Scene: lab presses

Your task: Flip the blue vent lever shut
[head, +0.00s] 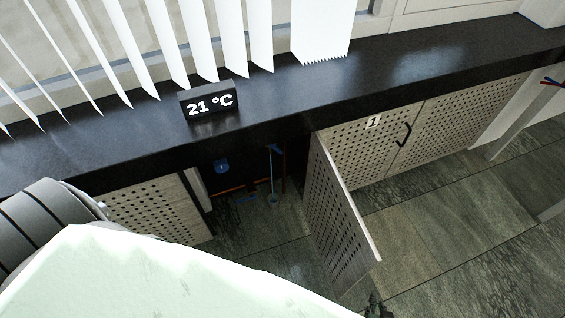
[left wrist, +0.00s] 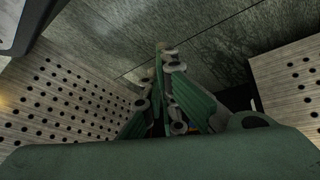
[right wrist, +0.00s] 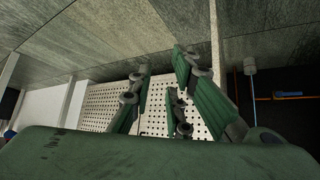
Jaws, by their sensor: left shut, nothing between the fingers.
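I cannot tell which is the vent lever. A blue piece on an orange pipe (right wrist: 289,94) shows at the right of the right wrist view. My right gripper (right wrist: 162,62) is open and empty, apart from the fittings; its tip shows at the head view's bottom edge (head: 375,305). My left gripper (left wrist: 165,50) is shut and empty, pointing at the floor.
The perforated cabinet door (head: 340,220) stands swung out to the right of the opening. Closed doors (head: 460,120) lie further right. A "21 °C" display (head: 208,102) stands on the counter (head: 400,85). Tiled floor (head: 440,225) is clear. My pale arm covers the lower left.

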